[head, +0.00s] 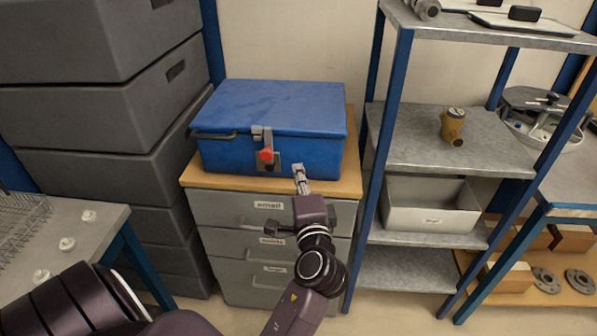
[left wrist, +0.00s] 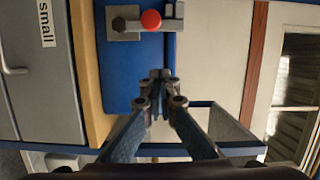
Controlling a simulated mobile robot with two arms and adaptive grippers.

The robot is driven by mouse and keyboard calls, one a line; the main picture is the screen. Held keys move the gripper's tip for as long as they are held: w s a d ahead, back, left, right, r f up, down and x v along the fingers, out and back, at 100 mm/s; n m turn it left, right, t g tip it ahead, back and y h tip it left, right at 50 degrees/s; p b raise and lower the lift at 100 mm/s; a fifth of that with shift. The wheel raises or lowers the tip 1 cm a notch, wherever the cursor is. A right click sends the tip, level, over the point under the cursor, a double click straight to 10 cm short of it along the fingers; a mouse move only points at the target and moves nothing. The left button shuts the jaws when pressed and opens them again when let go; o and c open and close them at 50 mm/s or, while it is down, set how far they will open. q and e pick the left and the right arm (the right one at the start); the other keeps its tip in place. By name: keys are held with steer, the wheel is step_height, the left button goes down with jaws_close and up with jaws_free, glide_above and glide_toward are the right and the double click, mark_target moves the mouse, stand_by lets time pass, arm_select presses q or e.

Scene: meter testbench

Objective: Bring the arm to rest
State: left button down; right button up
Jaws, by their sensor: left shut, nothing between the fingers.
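My left gripper (head: 299,172) is shut and empty in the head view, in front of the right part of the blue metal box (head: 285,107). In the left wrist view its fingertips (left wrist: 161,75) meet in front of the box's blue face. The box's lid is down, and its latch with a red knob (head: 265,155) is to the left of the gripper. The red knob also shows at the top of the left wrist view (left wrist: 151,20). I cannot tell whether the fingertips touch the box. My right gripper is not in view.
The box stands on a drawer cabinet (head: 225,207) with a wooden top. To its right is a blue-posted shelf (head: 405,150) holding a brown fitting (head: 453,127) and a grey bin (head: 430,218).

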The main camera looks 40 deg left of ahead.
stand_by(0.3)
arm_select(q)
steer(key=w+d+f+m+h, duration=0.25)
steer(key=d+f, duration=0.25)
steer(key=f, duration=0.7)
steer(key=s+d+f+g+h, duration=0.1)
steer(key=s+d+f+h, duration=0.15)
steer(key=f, duration=0.75)
steer(key=s+d+f+g+h, duration=0.2)
steer(key=d+f, duration=0.2)
steer(key=f, duration=0.6)
steer(key=s+d+f+g+h, duration=0.1)
steer(key=s+d+f+h, duration=0.15)
steer(key=f, duration=0.75)
steer(key=s+d+f+n+g+h, duration=0.2)
steer(key=s+f, duration=0.6)
steer(key=f, duration=0.1)
steer(key=s+a+f+n+g, duration=0.1)
steer(key=s+f, duration=0.4)
steer(key=s, duration=0.5)
steer(key=s+a+f+n+g, duration=0.1)
steer(key=s+f, duration=0.4)
steer(key=s, duration=0.6)
steer(key=s+a+f+n+g+h, duration=0.1)
steer(key=s+f+n+g, duration=0.2)
steer(key=s, duration=0.7)
step_height(320, 180, down, 2)
steer(key=shift+s+f+n+g, duration=0.2)
steer(key=shift+n+g, duration=0.1)
steer(key=shift+n, duration=0.45)
